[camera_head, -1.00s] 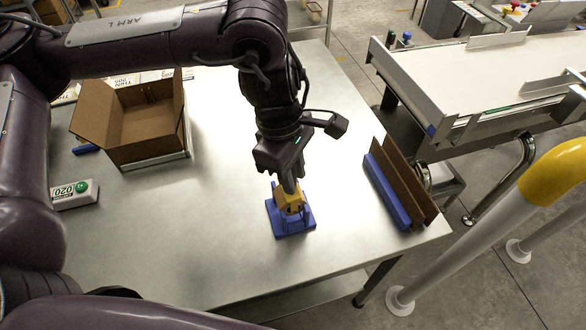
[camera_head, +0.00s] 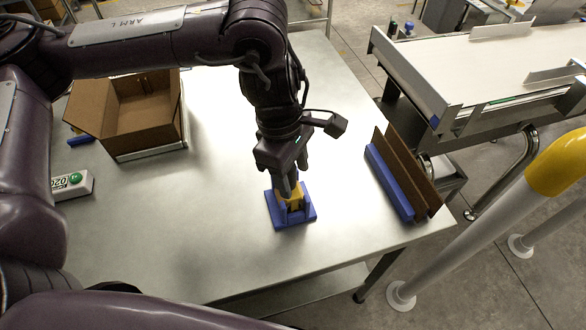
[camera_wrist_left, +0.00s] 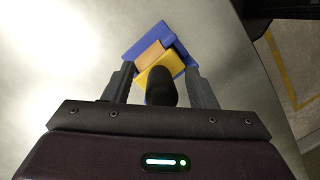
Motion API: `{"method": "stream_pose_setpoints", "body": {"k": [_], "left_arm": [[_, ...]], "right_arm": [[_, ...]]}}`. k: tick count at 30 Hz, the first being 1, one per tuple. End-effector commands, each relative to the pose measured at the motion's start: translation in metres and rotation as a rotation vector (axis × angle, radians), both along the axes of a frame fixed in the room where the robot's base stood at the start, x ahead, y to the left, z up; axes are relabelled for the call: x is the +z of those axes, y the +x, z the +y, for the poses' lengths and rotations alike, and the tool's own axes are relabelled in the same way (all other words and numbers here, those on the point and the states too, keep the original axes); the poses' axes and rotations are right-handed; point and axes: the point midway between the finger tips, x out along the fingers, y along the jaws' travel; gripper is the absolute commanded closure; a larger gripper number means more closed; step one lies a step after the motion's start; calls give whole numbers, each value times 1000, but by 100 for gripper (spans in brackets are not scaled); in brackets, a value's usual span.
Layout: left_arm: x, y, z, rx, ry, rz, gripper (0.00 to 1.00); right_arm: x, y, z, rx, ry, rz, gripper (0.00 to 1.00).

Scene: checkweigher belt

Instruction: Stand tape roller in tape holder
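The blue tape holder (camera_head: 307,219) sits on the metal table, and it also shows in the left wrist view (camera_wrist_left: 147,45). The yellow tape roller (camera_head: 294,202) sits down between the holder's blue walls. In the left wrist view the roller (camera_wrist_left: 163,60) shows its yellow body, a tan patch and a dark handle pointing toward my gripper. My left gripper (camera_head: 294,178) is directly above the holder, pointing down. In the wrist view its fingers (camera_wrist_left: 160,88) stand wide on either side of the handle, with visible gaps. The roller's underside is hidden. My right gripper is not in view.
An open cardboard box (camera_head: 146,112) stands at the back left, with a label device (camera_head: 72,184) in front of it. A blue rack holding brown cardboard (camera_head: 390,184) stands near the right table edge. The conveyor (camera_head: 480,70) lies beyond. The table's middle is clear.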

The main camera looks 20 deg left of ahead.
Motion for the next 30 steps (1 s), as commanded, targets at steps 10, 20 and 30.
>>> {"method": "stream_pose_setpoints", "body": {"k": [10, 20, 30], "left_arm": [[13, 1, 2, 0, 0, -3, 48], [64, 3, 11, 1, 1, -4, 48], [77, 3, 14, 0, 0, 1, 48]], "right_arm": [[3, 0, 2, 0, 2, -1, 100], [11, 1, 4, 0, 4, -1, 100], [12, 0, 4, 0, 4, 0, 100]]}}
